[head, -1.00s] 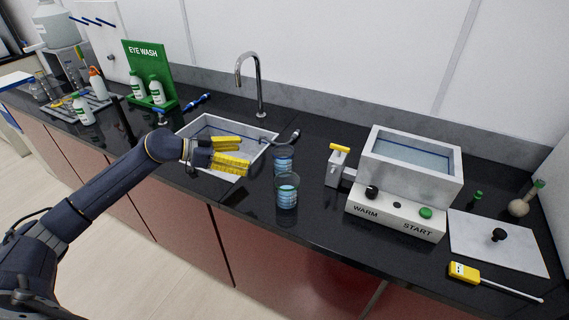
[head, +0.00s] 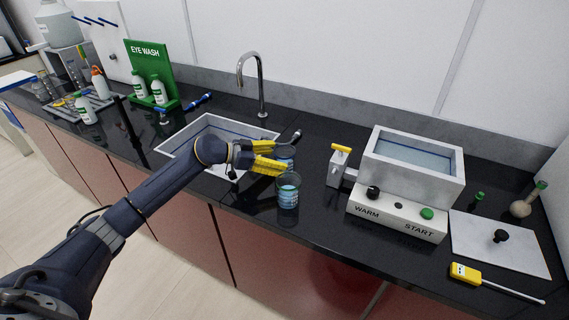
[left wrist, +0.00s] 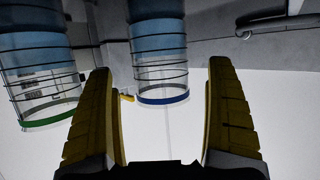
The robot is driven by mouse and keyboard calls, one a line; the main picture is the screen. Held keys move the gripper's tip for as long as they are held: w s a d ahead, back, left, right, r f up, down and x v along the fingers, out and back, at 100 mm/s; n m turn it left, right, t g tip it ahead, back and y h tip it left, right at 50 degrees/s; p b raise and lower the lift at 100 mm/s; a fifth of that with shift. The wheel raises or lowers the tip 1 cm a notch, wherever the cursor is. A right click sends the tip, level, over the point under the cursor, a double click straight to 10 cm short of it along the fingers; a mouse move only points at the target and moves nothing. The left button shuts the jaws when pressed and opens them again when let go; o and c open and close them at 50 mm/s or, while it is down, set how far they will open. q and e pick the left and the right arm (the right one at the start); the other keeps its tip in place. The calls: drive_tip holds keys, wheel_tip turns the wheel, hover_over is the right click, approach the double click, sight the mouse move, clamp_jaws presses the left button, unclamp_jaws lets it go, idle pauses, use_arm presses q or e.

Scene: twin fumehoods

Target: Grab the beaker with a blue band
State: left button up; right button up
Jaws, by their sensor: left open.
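The blue-banded beaker (left wrist: 160,72) shows between my two fingers in the left wrist view, with blue liquid and dark markings. In the head view it appears to be the rear beaker (head: 290,161), partly hidden by my left gripper (head: 284,157). That gripper is open, its yellow fingers pointing right at the beaker; contact cannot be seen. A second beaker (head: 288,193), with a green band in the left wrist view (left wrist: 42,75), stands in front, nearer the counter edge. My right gripper is not in view.
The sink (head: 180,141) with its tap (head: 262,85) lies behind and left of my gripper. A water bath (head: 405,185) with a yellow-handled valve (head: 341,150) stands to the right. An eye wash stand (head: 150,70) and bottles are at the far left.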

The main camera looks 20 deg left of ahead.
use_arm(q)
drive_tip(key=shift+x, duration=1.6)
drive_tip(key=shift+a, duration=0.1)
drive_tip(key=c, duration=1.5)
